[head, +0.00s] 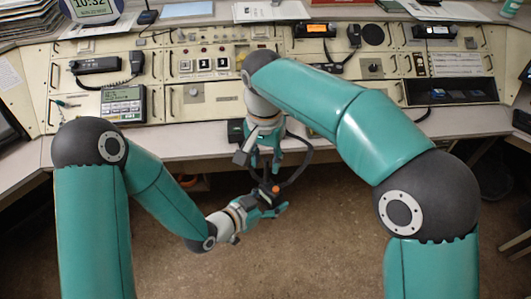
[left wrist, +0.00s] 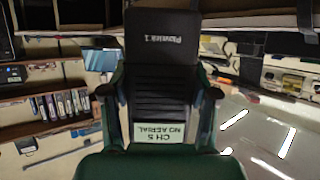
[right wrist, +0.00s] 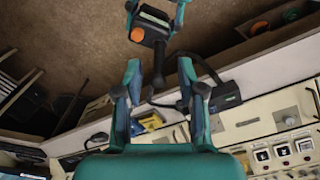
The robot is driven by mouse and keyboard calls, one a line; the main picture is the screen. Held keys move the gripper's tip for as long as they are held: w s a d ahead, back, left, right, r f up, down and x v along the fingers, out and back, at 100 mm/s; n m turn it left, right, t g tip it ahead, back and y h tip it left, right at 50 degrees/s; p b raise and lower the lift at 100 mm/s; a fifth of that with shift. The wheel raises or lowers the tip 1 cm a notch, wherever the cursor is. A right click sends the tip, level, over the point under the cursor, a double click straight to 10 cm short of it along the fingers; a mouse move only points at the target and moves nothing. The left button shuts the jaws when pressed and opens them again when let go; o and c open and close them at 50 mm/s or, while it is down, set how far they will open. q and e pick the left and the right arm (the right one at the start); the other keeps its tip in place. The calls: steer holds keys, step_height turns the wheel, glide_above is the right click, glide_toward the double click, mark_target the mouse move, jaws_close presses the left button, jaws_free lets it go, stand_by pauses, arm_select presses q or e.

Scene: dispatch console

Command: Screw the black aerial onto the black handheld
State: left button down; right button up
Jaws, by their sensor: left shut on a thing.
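The black handheld (left wrist: 160,80) is upside down in the left wrist view, with a pale label reading "CH 5 NO AERIAL". My left gripper (head: 270,201) is shut on it and holds it in front of the console edge. The right wrist view shows the handheld's top (right wrist: 154,18) with an orange knob. The black aerial (right wrist: 158,66) stands out from that top towards my right gripper (right wrist: 166,80). My right gripper's fingers are apart on either side of the aerial, with gaps visible. I cannot tell how far the aerial is screwed in.
The console desk edge (head: 190,140) lies just behind the grippers. A black box (right wrist: 225,96) sits on it near my right gripper, with a dark cable close by. A grey display unit (head: 123,104) stands at the left. The floor in front is mostly clear.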

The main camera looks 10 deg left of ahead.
mark_target(267, 179)
steer(key=n, duration=0.6)
steer(key=shift+r+n, duration=0.15)
steer(key=shift+n, duration=0.15)
steer(key=n, duration=0.4)
steer(key=shift+r, duration=0.1)
steer(key=n, duration=0.7)
steer(key=shift+r, duration=0.25)
steer(key=shift+r+n, duration=0.1)
steer(key=shift+n, duration=0.6)
steer(key=shift+r, duration=0.2)
steer(key=shift+d+f, duration=0.1)
steer(key=shift+f, duration=3.9)
